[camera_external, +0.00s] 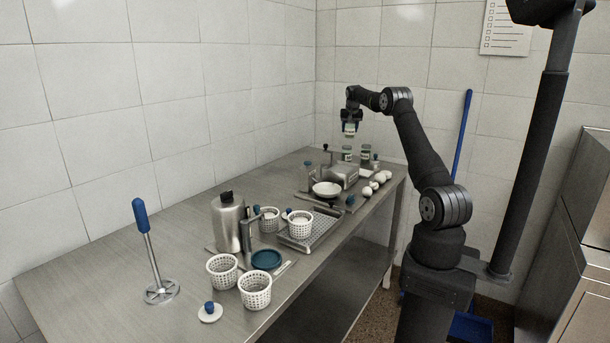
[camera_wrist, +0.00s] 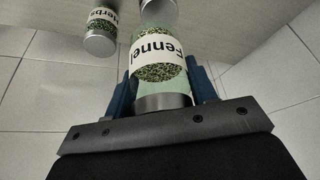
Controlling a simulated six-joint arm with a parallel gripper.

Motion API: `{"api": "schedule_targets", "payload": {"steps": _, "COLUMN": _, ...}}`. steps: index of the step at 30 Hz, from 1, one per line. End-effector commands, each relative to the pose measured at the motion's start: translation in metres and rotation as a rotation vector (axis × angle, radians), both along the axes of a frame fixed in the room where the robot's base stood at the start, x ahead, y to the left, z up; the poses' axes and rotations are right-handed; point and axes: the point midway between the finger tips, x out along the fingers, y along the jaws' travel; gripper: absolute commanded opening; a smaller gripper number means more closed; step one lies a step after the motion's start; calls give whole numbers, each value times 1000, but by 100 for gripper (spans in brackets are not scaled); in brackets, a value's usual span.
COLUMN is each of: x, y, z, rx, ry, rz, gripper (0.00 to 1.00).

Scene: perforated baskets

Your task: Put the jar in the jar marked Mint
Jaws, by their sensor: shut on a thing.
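My gripper (camera_external: 351,122) is shut on a glass jar with a metal lid and green contents, labelled "Fennel" (camera_wrist: 158,62). It holds this jar up in the air above the far end of the steel table in the external view. Two similar jars stand below it: a left jar (camera_external: 347,153) and a right jar (camera_external: 365,153). In the wrist view, a jar labelled "Herbs" (camera_wrist: 101,32) is at upper left, and another metal lid (camera_wrist: 158,10) shows at the top, its label hidden. No label reading Mint is legible.
A metal scale-like box (camera_external: 342,174), a white bowl (camera_external: 326,189) and several white eggs stand near the jars. Perforated white baskets (camera_external: 255,290), a metal canister (camera_external: 229,222) and a blue-handled masher (camera_external: 148,250) stand nearer. The table's left side is mostly clear.

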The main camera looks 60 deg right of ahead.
Motion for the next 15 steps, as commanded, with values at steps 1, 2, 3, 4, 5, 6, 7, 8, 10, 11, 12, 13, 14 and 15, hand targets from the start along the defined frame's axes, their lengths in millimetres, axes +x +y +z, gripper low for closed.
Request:
{"api": "schedule_targets", "payload": {"steps": 1, "x": 5, "y": 1, "z": -3, "rx": -1, "ry": 0, "rz": 1, "gripper": 24}}
{"api": "schedule_targets", "payload": {"steps": 2, "x": 8, "y": 2, "z": -4, "rx": -2, "ry": -1, "rz": 1, "gripper": 24}}
{"api": "schedule_targets", "payload": {"steps": 3, "x": 10, "y": 3, "z": -5, "rx": -1, "ry": -1, "rz": 0, "gripper": 24}}
{"api": "schedule_targets", "payload": {"steps": 4, "x": 11, "y": 3, "z": -6, "rx": -1, "ry": -1, "rz": 0, "gripper": 24}}
{"api": "schedule_targets", "payload": {"steps": 5, "x": 11, "y": 3, "z": -8, "rx": -1, "ry": -1, "rz": 0, "gripper": 24}}
{"api": "schedule_targets", "payload": {"steps": 6, "x": 11, "y": 3, "z": -10, "rx": 0, "ry": 0, "rz": -1, "gripper": 24}}
{"api": "schedule_targets", "payload": {"steps": 7, "x": 11, "y": 3, "z": -13, "rx": 0, "ry": 0, "rz": -1, "gripper": 24}}
{"api": "schedule_targets", "payload": {"steps": 8, "x": 11, "y": 3, "z": -16, "rx": 1, "ry": 1, "rz": -1, "gripper": 24}}
{"api": "schedule_targets", "payload": {"steps": 10, "x": 11, "y": 4, "z": -26, "rx": 1, "ry": 2, "rz": -1, "gripper": 24}}
{"api": "schedule_targets", "payload": {"steps": 11, "x": 11, "y": 4, "z": -31, "rx": 1, "ry": 2, "rz": -1, "gripper": 24}}
{"api": "schedule_targets", "payload": {"steps": 12, "x": 11, "y": 3, "z": -37, "rx": 1, "ry": 2, "rz": -1, "gripper": 24}}
{"api": "schedule_targets", "payload": {"steps": 13, "x": 11, "y": 3, "z": -41, "rx": 1, "ry": 1, "rz": -1, "gripper": 24}}
{"api": "schedule_targets", "payload": {"steps": 14, "x": 11, "y": 3, "z": -44, "rx": 0, "ry": 0, "rz": -2, "gripper": 24}}
{"api": "schedule_targets", "payload": {"steps": 15, "x": 11, "y": 3, "z": -46, "rx": -1, "ry": 0, "rz": -2, "gripper": 24}}
